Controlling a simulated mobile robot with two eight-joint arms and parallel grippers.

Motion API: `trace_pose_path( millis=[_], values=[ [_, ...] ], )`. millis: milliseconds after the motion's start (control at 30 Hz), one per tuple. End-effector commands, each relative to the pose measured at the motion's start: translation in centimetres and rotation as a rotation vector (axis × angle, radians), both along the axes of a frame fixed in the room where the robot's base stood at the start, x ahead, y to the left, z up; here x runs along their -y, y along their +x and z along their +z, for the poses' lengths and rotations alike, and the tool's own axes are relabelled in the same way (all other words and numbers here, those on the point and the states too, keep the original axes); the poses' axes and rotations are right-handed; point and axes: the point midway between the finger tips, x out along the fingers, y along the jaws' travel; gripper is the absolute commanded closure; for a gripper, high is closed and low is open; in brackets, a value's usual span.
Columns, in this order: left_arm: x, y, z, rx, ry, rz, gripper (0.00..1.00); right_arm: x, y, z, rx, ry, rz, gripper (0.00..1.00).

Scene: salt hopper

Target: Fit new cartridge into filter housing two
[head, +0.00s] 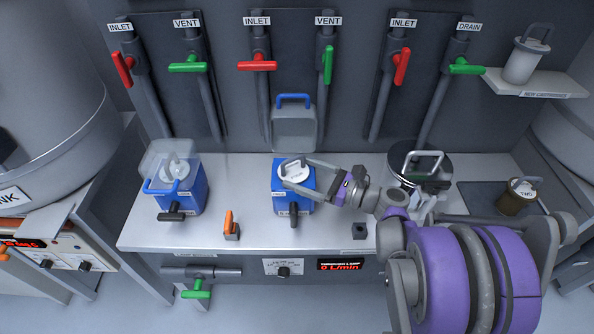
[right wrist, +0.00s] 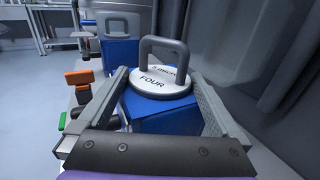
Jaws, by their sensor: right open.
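A white cartridge (head: 291,174) with a grey loop handle sits in the top of the middle blue filter housing (head: 292,203). In the right wrist view its round cap (right wrist: 158,84) reads "FOUR"; its body is hidden in the housing, and I cannot tell how deep it sits. The housing's clear lid (head: 294,130) stands open behind it. My right gripper (head: 298,173) is open, its fingers on either side of the cap with gaps visible in the right wrist view. My left gripper is not in view. Another cartridge (head: 522,62) stands on the new-cartridges shelf (head: 545,91).
A left blue housing (head: 191,196) has its clear lid down over a cartridge. A brown cartridge (head: 516,204) stands on a dark mat (head: 470,199) at right. A round metal vessel (head: 405,158) is partly behind my right arm. Red and green valve handles line the back wall.

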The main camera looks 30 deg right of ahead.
Motion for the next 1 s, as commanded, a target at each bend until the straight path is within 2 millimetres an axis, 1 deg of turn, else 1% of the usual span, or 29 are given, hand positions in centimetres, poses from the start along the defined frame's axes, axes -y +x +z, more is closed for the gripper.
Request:
trace_pose_path(
  millis=[600,1000],
  values=[
    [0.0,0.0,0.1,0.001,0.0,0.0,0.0,1.7,-2.5,-0.1,-0.003,-0.002,-0.003,0.0],
    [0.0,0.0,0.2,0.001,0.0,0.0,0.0,1.7,-2.7,0.1,-0.002,-0.001,-0.001,0.0]
  ],
)
